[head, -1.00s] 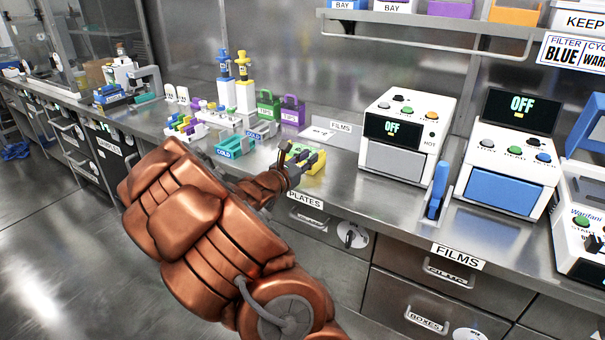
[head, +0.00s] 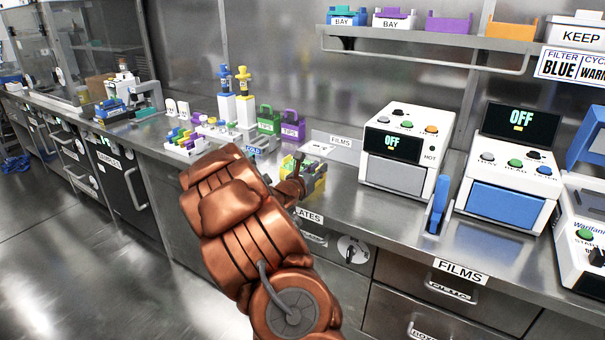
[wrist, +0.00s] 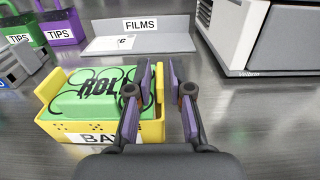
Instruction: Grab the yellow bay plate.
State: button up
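The yellow bay plate (wrist: 70,128) is a yellow tray with a partly hidden label starting "BA". It lies on the steel counter at the left of the wrist view and holds a green block (wrist: 95,95) marked with letters like "ROL". In the head view the yellow plate (head: 319,184) is partly hidden behind my arm. My gripper (wrist: 161,85) is open, with purple-padded fingers. The plate's upright right end shows in the gap between the fingers, and the left finger overlaps the green block in the picture. I cannot tell whether either finger touches. In the head view, my gripper (head: 298,160) is at the plate.
Green and purple tips boxes (wrist: 62,27) stand behind left. A films tray (wrist: 140,42) lies behind the plate. A white machine (head: 405,150) reading OFF stands to the right, with a blue-handled tool (head: 438,205) beside it. Bare counter lies right of the plate.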

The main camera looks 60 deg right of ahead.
jog(key=shift+d, duration=0.2)
jog(key=shift+c, duration=0.4)
grip_shut()
jog(key=shift+r, duration=0.2)
